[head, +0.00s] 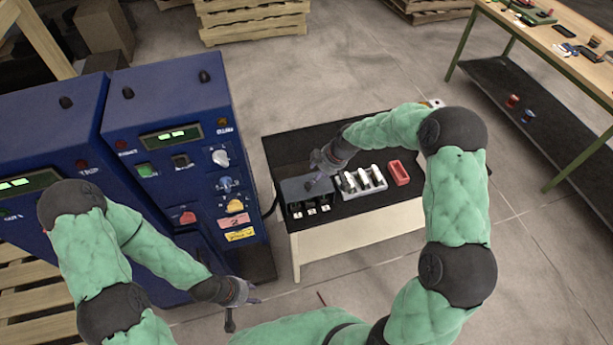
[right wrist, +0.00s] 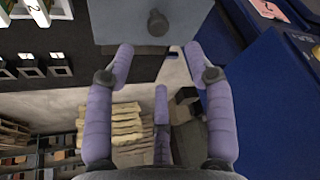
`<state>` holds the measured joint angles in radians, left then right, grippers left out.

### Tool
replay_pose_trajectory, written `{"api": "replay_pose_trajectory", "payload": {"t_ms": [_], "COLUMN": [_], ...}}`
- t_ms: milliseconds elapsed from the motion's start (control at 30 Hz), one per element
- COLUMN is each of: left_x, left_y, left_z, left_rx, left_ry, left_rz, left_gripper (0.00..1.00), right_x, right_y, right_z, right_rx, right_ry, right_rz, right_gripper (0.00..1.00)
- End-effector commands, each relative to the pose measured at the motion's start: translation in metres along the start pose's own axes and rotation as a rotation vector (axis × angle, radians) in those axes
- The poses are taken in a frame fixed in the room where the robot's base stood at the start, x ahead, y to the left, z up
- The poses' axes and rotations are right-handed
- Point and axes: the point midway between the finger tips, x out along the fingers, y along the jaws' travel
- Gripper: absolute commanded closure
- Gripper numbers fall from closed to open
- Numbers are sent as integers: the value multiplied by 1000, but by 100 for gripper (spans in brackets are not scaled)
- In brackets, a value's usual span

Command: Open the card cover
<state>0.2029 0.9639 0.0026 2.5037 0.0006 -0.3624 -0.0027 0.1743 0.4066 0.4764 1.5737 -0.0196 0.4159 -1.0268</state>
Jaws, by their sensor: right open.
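The card cover (head: 301,186) is a grey-blue panel on the left end of the black table, above a row of numbered white slots (head: 311,209). In the right wrist view the cover (right wrist: 195,15) lies ahead of my fingers, with a dark round knob (right wrist: 157,22) on it. My right gripper (head: 322,172) is above the cover in the head view. In its wrist view the gripper (right wrist: 160,62) is open and empty, its purple fingers spread and apart from the knob. My left gripper (head: 243,309) hangs low before the blue cabinet, its fingers spread and empty.
A white rack (head: 362,184) with several pale pieces and a red tray (head: 399,173) stand right of the cover. The blue cabinet (head: 170,110) with buttons stands close on the left. A wooden workbench (head: 560,45) is at the far right, with open floor between.

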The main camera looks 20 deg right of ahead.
Motion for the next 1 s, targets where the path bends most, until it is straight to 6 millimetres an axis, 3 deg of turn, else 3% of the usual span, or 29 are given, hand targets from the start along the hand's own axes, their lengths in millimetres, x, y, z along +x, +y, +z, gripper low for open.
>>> {"api": "replay_pose_trajectory", "payload": {"t_ms": [300,500,700,1000], "left_x": [-1,-1,-1,-1], "left_y": [0,0,1,1], "left_z": [0,0,0,0], "left_rx": [0,0,0,0], "left_ry": [0,1,1,1], "left_rz": [0,0,0,0], "left_gripper": [60,60,60,60], "right_x": [57,83,94,96], "right_y": [-1,0,0,0], "right_z": [1,1,0,0], "right_rx": [2,2,3,3], "right_ry": [-2,-1,0,0], "right_rz": [-2,-1,1,1], "right_gripper": [46,46,46,46]}}
